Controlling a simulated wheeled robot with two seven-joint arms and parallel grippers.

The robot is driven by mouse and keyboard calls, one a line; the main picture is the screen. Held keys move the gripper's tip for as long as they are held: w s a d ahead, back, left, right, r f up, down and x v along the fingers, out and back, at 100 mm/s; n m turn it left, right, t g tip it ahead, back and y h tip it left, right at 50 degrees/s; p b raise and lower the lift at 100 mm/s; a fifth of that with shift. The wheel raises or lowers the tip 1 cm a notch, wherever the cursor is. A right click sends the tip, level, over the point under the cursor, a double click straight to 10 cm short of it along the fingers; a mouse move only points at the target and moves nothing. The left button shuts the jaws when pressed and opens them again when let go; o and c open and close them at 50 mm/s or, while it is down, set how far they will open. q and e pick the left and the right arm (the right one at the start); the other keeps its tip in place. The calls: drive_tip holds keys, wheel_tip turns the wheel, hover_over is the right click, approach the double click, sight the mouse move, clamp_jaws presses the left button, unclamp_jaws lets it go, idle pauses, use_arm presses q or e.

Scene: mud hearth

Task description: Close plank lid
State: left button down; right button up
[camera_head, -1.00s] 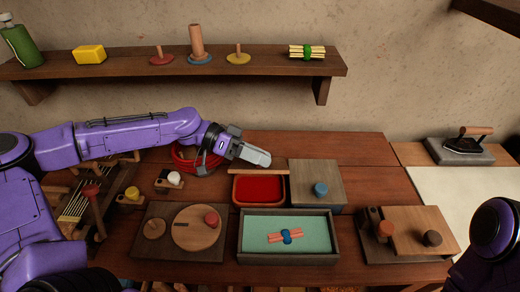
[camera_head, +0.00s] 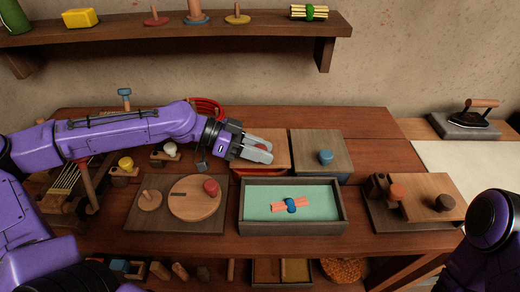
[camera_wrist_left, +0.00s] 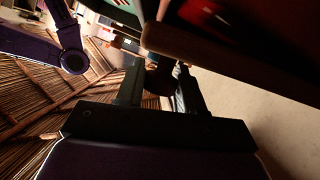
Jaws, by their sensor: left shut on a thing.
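The plank lid (camera_head: 277,138) is a brown board over the red box (camera_head: 262,171) at the back middle of the table. Red shows along the front under the board; I cannot tell whether it lies flush. My left gripper (camera_head: 262,152) is over the lid, shut on its reddish knob (camera_head: 262,147), which is mostly hidden by the fingers. In the left wrist view, the fingers (camera_wrist_left: 160,92) close on a dark knob beside the board's edge (camera_wrist_left: 185,47), with red beyond it. My right gripper is out of view; only part of that arm shows at the right.
A grey-brown box with a blue knob (camera_head: 326,157) stands just right of the lid. A tray with a green floor (camera_head: 255,203) is in front. The shelf (camera_head: 180,30) runs above.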

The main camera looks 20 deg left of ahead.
use_arm(q)
drive_tip(key=c, duration=0.8)
unclamp_jaws()
drive_tip(key=shift+o, duration=0.2)
drive_tip(key=a+r+p, duration=0.1)
drive_tip(key=p, duration=0.1)
drive_tip(key=a+r+p, duration=0.1)
drive_tip(key=a+p, duration=0.1)
drive_tip(key=shift+s+r+p, duration=0.25)
drive_tip(key=shift+s+p, duration=0.05)
drive_tip(key=f+p+v, duration=0.1)
drive_tip(key=p+v, duration=0.5)
drive_tip(key=shift+s+a, duration=0.25)
drive_tip(key=shift+a, duration=0.3)
drive_tip(key=shift+r, duration=0.15)
